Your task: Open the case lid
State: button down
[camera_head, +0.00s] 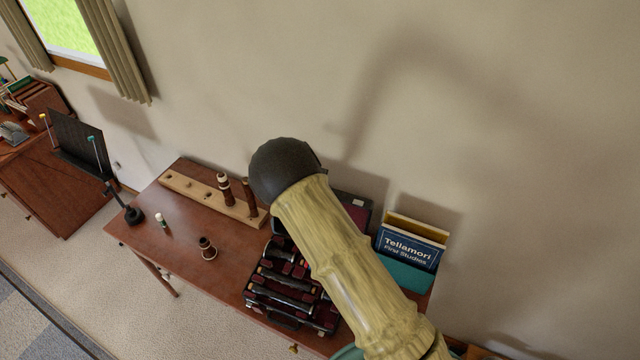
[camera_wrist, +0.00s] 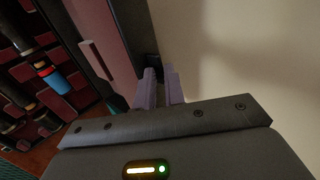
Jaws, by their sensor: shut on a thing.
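The instrument case (camera_head: 285,318) lies on the wooden table, with its dark red lining and several dark instrument parts showing. Its lid (camera_head: 357,208) stands raised at the back, partly hidden behind my arm. In the wrist view the lid (camera_wrist: 127,35) shows its mauve lining and dark edge, beside the case's compartments (camera_wrist: 50,90). My gripper (camera_wrist: 160,82) is shut on the lid's dark edge; the exact contact between the fingers is hard to see. In the head view my arm hides the gripper.
A wooden peg rack (camera_head: 200,193) with instrument joints stands on the table left of the case. A small instrument part (camera_head: 207,249) stands near the case. A teal holder with a blue book (camera_head: 407,250) stands to the right. The wall is close behind.

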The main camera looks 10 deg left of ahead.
jog(key=shift+s+a+f, duration=0.35)
jog(key=shift+s+f, duration=0.1)
jog(key=shift+f, duration=0.05)
jog(key=c, duration=1.6)
grip_release()
jog(key=shift+w+f, duration=0.1)
jog(key=v, duration=1.2)
jog(key=b+v, duration=0.1)
jog(key=v, duration=0.4)
jog(key=shift+d+r, duration=0.1)
jog(key=shift+r, duration=0.6)
